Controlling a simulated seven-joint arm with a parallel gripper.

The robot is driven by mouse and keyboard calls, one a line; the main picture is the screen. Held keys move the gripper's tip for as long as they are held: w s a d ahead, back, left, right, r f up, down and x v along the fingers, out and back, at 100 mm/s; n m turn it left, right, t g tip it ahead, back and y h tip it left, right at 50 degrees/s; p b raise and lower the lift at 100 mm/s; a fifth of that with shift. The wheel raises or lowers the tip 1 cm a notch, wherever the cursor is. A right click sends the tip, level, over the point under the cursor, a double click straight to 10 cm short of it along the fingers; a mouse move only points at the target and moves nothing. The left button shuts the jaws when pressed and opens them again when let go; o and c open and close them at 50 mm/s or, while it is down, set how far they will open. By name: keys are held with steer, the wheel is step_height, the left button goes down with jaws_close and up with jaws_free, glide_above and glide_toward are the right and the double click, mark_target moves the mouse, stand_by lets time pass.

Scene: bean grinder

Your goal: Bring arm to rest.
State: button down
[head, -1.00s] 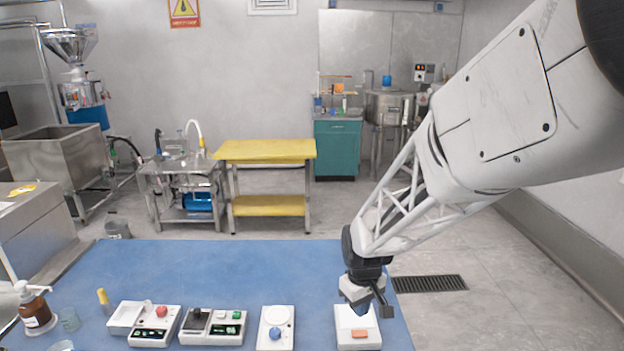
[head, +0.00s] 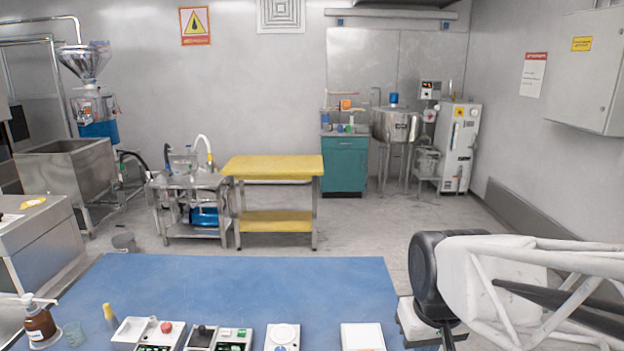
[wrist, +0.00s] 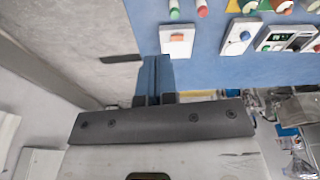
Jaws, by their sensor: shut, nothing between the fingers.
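My arm is at the right in the head view, with its wrist beside the right edge of the blue table (head: 230,285). My gripper (wrist: 154,98) shows in the wrist view, its fingers together and empty. In the head view the gripper's fingers are not clearly seen; the arm's end runs out at the bottom edge. A white box (head: 362,336) stands at the table's front right, and its orange button (wrist: 177,37) shows in the wrist view, just beyond the fingertips. The gripper appears apart from it.
Left of the white box stand a blue-knob box (head: 282,336), a device with a dark knob and green display (head: 234,338) and one with a red button (head: 166,327). A brown bottle (head: 39,325) is at far left. The table's middle is clear.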

steer(key=s+r+m, duration=0.1)
steer(key=s, duration=0.5)
steer(key=shift+d+r+t, duration=0.3)
steer(key=shift+d+r, duration=0.05)
steer(key=shift+d, duration=0.05)
steer(key=shift+w, duration=0.25)
steer(key=w+a+f, duration=0.2)
steer(key=w+f, duration=0.3)
steer(key=w, duration=0.5)
steer(key=w+a+f, duration=0.2)
steer(key=w+f, duration=0.4)
steer(key=w, duration=0.5)
steer(key=shift+w+f+t, duration=0.15)
steer(key=shift+w+t, duration=0.15)
steer(key=shift+t, duration=0.1)
steer(key=shift+f, duration=0.1)
steer(key=x, duration=1.2)
steer(key=shift+s+f, duration=0.1)
steer(key=shift+s, duration=0.3)
steer(key=shift+f, duration=0.85)
steer(key=shift+f, duration=0.1)
